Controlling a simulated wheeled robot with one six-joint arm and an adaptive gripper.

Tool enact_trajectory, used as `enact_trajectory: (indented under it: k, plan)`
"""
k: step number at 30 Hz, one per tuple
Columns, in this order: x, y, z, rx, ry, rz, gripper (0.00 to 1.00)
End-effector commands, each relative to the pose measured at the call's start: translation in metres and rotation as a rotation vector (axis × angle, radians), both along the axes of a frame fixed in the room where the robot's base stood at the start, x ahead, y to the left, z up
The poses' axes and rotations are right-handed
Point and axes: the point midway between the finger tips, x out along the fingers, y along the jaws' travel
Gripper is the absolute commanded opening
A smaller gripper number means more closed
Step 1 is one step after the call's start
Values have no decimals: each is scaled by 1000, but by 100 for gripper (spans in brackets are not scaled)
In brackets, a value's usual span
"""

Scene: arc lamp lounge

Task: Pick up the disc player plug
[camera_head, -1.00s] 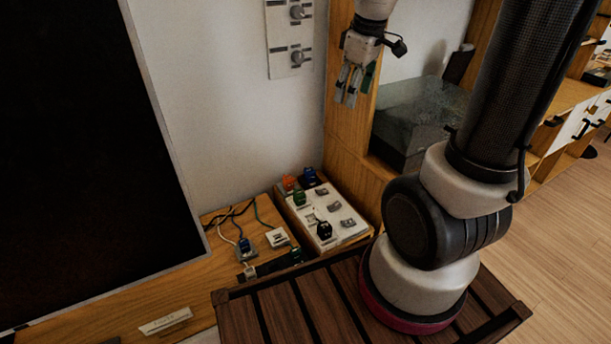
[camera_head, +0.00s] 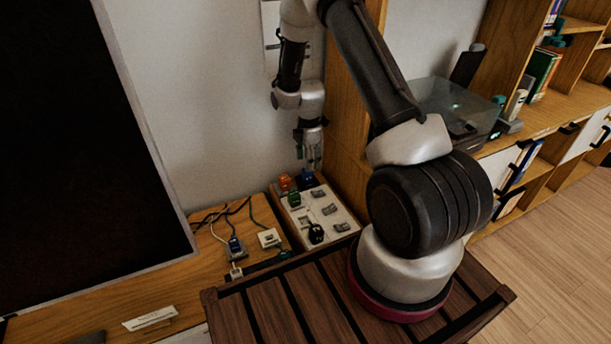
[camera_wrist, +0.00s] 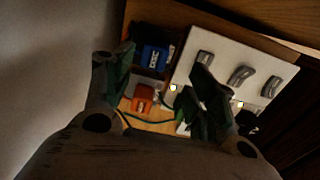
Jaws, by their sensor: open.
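Several plugs sit at a white socket panel (camera_head: 331,222) on the wooden cabinet: an orange plug (camera_head: 285,183), a green plug (camera_head: 294,200), a blue plug (camera_head: 307,179) and a black plug (camera_head: 316,233). I cannot tell which is the disc player plug; the markings are too small. My gripper (camera_head: 313,163) points down just above the blue plug, open and empty. In the wrist view, the blue plug (camera_wrist: 153,57) and the orange plug (camera_wrist: 143,98) show between the spread fingers of my gripper (camera_wrist: 160,78). The right finger hides part of the panel (camera_wrist: 222,65).
Another blue plug (camera_head: 235,246) and a white socket piece (camera_head: 269,238) with cables lie left of the panel. A wooden shelf upright (camera_head: 343,110) stands close right of my gripper, with a wall behind. A large dark screen (camera_head: 80,150) fills the left.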

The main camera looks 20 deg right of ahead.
Motion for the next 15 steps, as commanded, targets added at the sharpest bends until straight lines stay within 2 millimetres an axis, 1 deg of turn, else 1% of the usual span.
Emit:
enact_trajectory:
  k: [8,15]
  plan:
    - [1,0,-33,0,4,7,57]
    - [8,0,-69,0,4,6,57]
